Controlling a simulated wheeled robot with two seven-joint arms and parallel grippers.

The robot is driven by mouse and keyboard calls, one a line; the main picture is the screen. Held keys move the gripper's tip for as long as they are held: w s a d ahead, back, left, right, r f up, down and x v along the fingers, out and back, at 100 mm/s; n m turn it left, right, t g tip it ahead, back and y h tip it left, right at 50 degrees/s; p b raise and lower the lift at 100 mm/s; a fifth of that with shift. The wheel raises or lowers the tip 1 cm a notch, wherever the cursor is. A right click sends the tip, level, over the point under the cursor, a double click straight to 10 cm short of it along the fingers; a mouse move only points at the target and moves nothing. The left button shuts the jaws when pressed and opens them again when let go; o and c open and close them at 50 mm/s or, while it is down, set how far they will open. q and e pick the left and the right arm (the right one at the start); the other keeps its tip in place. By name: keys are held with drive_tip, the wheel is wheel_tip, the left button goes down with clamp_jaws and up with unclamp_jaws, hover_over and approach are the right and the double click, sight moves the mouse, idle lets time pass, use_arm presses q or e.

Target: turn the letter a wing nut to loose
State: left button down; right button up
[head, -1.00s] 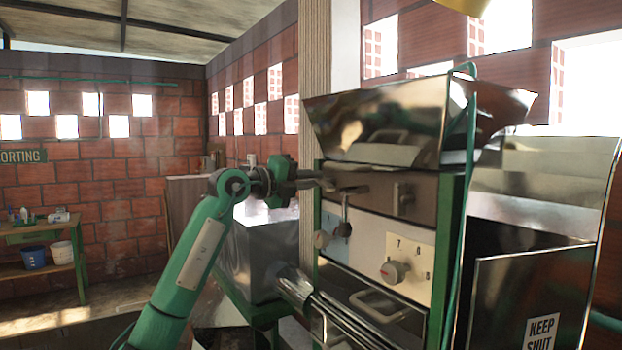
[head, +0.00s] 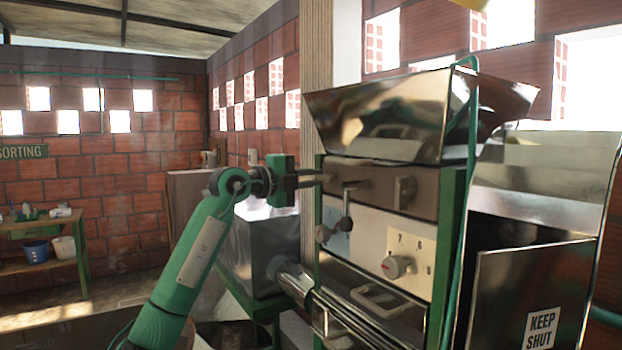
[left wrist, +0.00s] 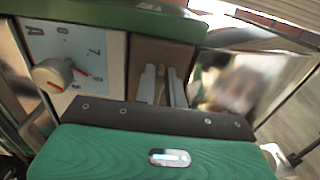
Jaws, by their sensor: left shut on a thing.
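The dark brown panel of the steel machine (head: 370,180) carries two small metal fittings that look like wing nuts. The nearer wing nut (head: 352,186) is at the left, and the other wing nut (head: 405,192) is farther right, its wing upright. My left gripper (head: 326,180) reaches in from the left at the nearer wing nut's height and is shut on it. The contact is small and hard to make out. In the left wrist view the two pale fingers (left wrist: 162,86) point at the brown panel with a narrow gap between them; what they grip is hidden there. My right gripper is out of view.
A steel hopper (head: 385,115) sits above. A green post (head: 447,250) and a KEEP SHUT cover (head: 530,290) stand right.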

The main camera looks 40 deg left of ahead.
use_arm(q)
drive_tip(key=c, duration=1.5)
unclamp_jaws()
drive_tip(key=shift+o, duration=0.2)
drive_tip(key=b+v, duration=0.6)
drive_tip(key=v, duration=0.7)
drive_tip(key=shift+s, duration=0.35)
drive_tip(key=shift+a, duration=0.1)
